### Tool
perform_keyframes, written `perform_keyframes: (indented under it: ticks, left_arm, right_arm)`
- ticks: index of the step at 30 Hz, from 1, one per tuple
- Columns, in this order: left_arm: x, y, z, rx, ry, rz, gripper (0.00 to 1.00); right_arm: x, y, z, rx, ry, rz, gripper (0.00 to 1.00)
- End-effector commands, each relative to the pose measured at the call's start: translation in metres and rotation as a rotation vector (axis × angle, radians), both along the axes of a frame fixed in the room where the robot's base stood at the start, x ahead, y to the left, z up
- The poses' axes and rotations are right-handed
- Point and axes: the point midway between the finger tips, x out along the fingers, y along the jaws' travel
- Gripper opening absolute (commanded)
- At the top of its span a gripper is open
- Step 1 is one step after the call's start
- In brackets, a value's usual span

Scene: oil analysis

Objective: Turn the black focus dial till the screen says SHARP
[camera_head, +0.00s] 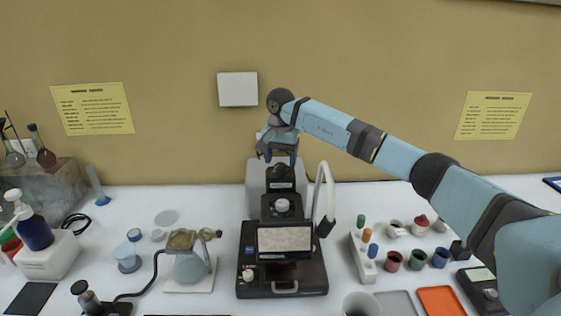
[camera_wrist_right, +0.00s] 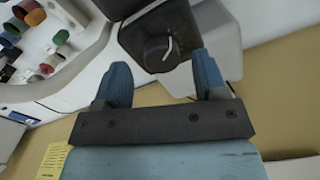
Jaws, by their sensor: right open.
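The instrument (camera_head: 250,262) is a dark, microscope-like device in the middle of the bench. Its screen (camera_head: 285,238) shows a pale speckled picture, and I can read no word on it. The black dial (camera_wrist_right: 160,50) is round with a light curved mark and sits on a dark housing in the right wrist view. My right gripper (camera_head: 279,157) is open and points down above the instrument's upper part. In the right wrist view, its two blue fingers (camera_wrist_right: 162,72) are spread with the dial beyond the gap, apparently untouched. My left gripper is not in view.
A white curved lamp arm (camera_head: 328,190) stands close to the right of the instrument. A white rack (camera_head: 362,255) with coloured pieces and several small cups (camera_head: 417,259) lie farther right. A flask on a stand (camera_head: 190,267) is to the left. The wall is behind.

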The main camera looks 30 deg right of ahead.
Motion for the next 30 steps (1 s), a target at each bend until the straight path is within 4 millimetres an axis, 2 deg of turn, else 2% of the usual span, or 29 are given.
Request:
perform_keyframes:
  ticks: [6, 15, 17, 22, 30]
  left_arm:
    - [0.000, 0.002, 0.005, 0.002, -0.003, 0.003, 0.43]
    - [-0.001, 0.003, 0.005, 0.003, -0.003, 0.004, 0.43]
    - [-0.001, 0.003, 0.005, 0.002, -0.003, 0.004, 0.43]
    - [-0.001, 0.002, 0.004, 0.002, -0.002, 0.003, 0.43]
    - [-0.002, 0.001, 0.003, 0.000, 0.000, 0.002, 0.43]
  right_arm:
    - [0.000, 0.000, -0.019, 0.001, 0.001, -0.001, 0.66]
    - [0.000, 0.000, -0.022, 0.000, 0.000, -0.001, 0.66]
    - [0.000, 0.000, -0.022, 0.000, 0.000, -0.001, 0.54]
    - [0.000, 0.000, -0.021, 0.000, 0.000, -0.001, 0.16]
    - [0.000, 0.000, -0.021, 0.001, -0.001, -0.020, 0.16]
